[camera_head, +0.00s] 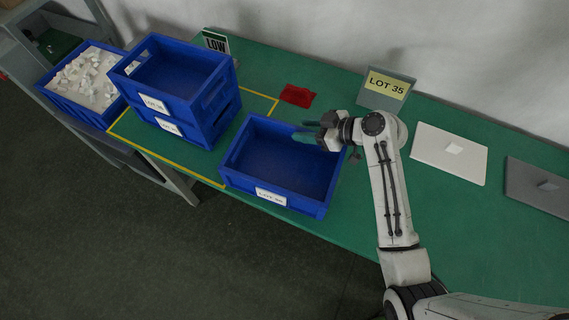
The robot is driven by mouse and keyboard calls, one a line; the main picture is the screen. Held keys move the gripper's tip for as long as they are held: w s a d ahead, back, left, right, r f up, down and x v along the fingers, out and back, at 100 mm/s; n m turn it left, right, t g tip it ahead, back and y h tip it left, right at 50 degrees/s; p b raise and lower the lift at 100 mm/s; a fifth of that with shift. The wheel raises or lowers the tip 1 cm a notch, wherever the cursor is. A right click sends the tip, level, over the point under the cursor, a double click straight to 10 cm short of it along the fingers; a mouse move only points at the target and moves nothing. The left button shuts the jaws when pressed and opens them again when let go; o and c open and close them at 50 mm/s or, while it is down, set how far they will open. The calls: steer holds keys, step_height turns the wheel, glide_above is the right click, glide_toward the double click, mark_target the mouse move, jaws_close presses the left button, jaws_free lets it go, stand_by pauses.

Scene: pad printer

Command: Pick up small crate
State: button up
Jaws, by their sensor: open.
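A blue crate (271,195) with a white lot label on its front stands by itself on the green table, empty inside. Two more blue crates are stacked to its left; the upper crate (205,93) is empty and the lower crate (190,134) shows only its outer walls. I cannot tell by size which one is the small crate. My gripper (305,131) is open and empty, over the back right rim of the single crate, its fingers pointing left. I cannot tell whether it touches the rim.
A blue crate of white pieces (74,103) stands at far left. A "LOT 35" sign (387,88), a "LOW" sign (216,42) and a red cloth (297,95) are at the back. A white plate (436,158) and grey plate (535,177) lie right. Yellow lines (167,160) surround the stack.

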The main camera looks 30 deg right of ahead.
steer(key=shift+w+a+f, duration=0.25)
steer(key=shift+w, duration=0.05)
jaws_close()
stand_by(0.3)
stand_by(1.0)
